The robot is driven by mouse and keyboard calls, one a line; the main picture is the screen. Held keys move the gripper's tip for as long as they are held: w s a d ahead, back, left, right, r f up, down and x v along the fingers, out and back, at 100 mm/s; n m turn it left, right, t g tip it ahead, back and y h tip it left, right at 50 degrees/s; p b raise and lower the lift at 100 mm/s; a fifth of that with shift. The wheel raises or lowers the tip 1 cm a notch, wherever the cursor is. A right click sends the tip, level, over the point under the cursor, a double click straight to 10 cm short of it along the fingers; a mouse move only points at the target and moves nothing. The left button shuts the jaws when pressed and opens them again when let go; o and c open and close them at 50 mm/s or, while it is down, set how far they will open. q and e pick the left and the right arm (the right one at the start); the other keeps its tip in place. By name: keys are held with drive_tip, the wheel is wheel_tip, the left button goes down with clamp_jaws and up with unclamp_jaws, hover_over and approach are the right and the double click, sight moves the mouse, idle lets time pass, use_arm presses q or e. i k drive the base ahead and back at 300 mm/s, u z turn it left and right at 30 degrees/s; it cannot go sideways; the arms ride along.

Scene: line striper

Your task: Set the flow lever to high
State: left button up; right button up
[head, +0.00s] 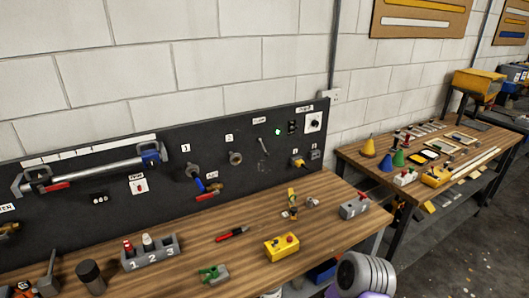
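I cannot tell for certain which part is the flow lever, as most labels are too small to read. On the black panel (90,180), a thin grey lever (263,146) hangs below a white label, tilted. Left of it, a pipe fitting carries a blue handle and a red handle (208,197). On the bench, a grey block marked 1 (353,207) has a small red part on top.
The wooden bench (190,275) holds a yellow box with a red button (282,247), a grey rack marked 1 2 3 (150,253), a red-handled tool (232,233) and a dark cylinder (90,278). A second bench with cones stands at right. Part of the front bench is clear.

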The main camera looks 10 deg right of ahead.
sight(266, 154)
drive_tip(key=k, duration=0.5)
drive_tip(key=z, duration=1.65)
drive_tip(key=i, duration=1.25)
drive_tip(key=u, duration=2.1)
